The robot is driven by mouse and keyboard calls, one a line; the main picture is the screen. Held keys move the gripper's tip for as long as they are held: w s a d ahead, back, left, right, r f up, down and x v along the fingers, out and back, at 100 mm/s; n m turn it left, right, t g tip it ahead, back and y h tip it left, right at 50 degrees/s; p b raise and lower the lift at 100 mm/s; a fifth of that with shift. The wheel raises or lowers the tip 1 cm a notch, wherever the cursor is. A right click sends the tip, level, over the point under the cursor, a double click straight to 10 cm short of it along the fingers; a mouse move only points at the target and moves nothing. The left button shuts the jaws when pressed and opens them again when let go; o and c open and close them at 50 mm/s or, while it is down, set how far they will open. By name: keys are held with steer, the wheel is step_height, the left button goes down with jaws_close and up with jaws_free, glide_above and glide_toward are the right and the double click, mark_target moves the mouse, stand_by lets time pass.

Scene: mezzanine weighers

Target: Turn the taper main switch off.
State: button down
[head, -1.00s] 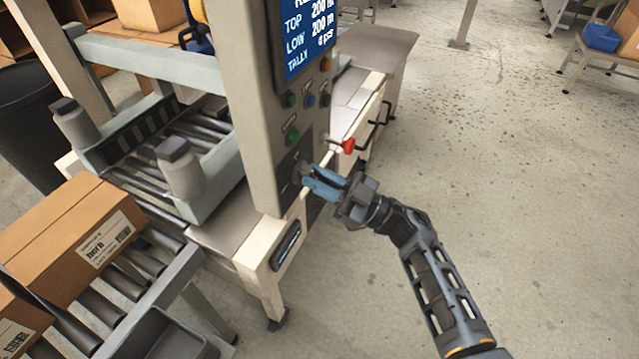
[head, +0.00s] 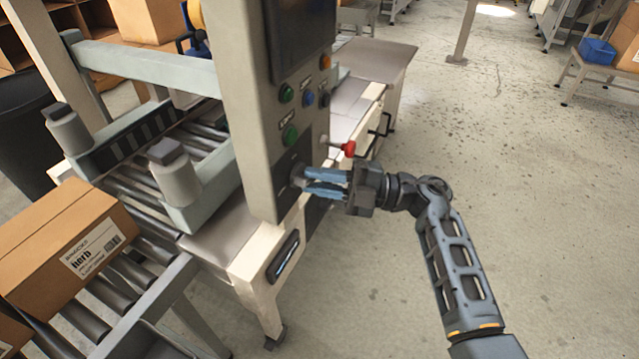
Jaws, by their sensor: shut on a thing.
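The taper's control panel (head: 255,130) stands upright in the middle of the head view. Its screen (head: 300,40) is dark. The main switch (head: 297,175) is a grey knob on a dark plate low on the panel. My gripper (head: 308,182) reaches in from the right with its blue fingers at the knob, one above the other, shut on it. The fingers hide part of the knob, so its exact pointer position cannot be read.
A red-tipped lever (head: 348,148) sticks out just above my gripper. Green, blue and orange buttons (head: 288,93) sit above the switch. A carton (head: 70,245) lies on the roller conveyor at left.

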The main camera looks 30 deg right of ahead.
steer(key=shift+n+g+h, duration=0.5)
steer(key=shift+n+g, duration=0.2)
steer(key=shift+n, duration=1.4)
steer(key=c, duration=1)
jaws_free()
steer(key=shift+c, duration=0.2)
steer(key=b+v, duration=0.1)
steer(key=v, duration=0.6)
steer(key=shift+s+d, duration=0.3)
